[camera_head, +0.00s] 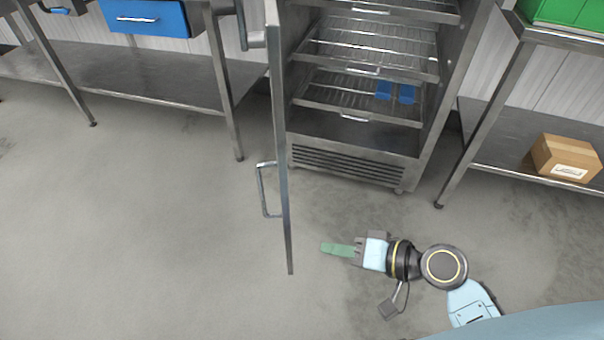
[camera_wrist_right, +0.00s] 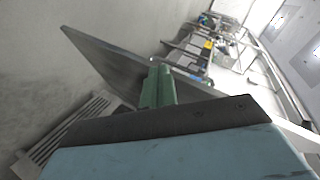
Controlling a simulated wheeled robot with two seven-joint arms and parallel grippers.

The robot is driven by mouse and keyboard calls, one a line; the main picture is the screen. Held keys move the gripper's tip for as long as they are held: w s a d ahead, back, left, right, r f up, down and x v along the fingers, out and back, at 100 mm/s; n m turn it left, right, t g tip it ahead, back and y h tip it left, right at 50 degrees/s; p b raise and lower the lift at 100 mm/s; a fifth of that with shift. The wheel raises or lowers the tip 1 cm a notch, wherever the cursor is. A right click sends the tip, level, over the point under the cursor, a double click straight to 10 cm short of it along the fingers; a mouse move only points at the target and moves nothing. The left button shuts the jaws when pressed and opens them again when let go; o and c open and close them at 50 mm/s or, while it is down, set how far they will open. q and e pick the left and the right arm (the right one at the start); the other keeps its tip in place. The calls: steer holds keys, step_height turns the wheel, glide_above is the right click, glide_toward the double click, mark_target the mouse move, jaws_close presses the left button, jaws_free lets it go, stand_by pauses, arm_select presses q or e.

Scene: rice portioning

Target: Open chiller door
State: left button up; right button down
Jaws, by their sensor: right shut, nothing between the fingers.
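The chiller (camera_head: 350,140) stands at the top middle of the head view. Its door (camera_head: 281,170) is swung wide open, seen nearly edge-on and pointing toward me. The door's bar handle (camera_head: 264,190) is on its left side. My right gripper (camera_head: 328,248) is to the right of the door's near end, apart from it, pointing left. Its green fingers are together and empty. In the right wrist view, the green fingers (camera_wrist_right: 157,88) show in front of the door panel (camera_wrist_right: 120,65). My left gripper is not in view.
Wire shelves (camera_head: 365,95) fill the chiller, with blue items (camera_head: 396,92) on one. A steel table with a lower shelf (camera_head: 130,75) stands left. Another at right holds a cardboard box (camera_head: 567,158) and a green crate (camera_head: 565,12). The floor at left is clear.

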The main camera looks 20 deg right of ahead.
steer(key=w+d+r+m+t, duration=0.5)
steer(key=w+d+m+t, duration=0.1)
steer(key=d+m, duration=0.15)
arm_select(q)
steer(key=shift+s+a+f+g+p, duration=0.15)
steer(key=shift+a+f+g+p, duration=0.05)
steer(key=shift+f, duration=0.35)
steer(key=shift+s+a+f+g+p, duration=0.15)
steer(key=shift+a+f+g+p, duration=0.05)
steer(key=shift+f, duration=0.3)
arm_select(e)
steer(key=s+a+x, duration=0.1)
steer(key=a+x, duration=0.1)
steer(key=x, duration=1)
steer(key=shift+a+m, duration=0.35)
steer(key=shift+a, duration=0.15)
steer(key=shift+r, duration=0.1)
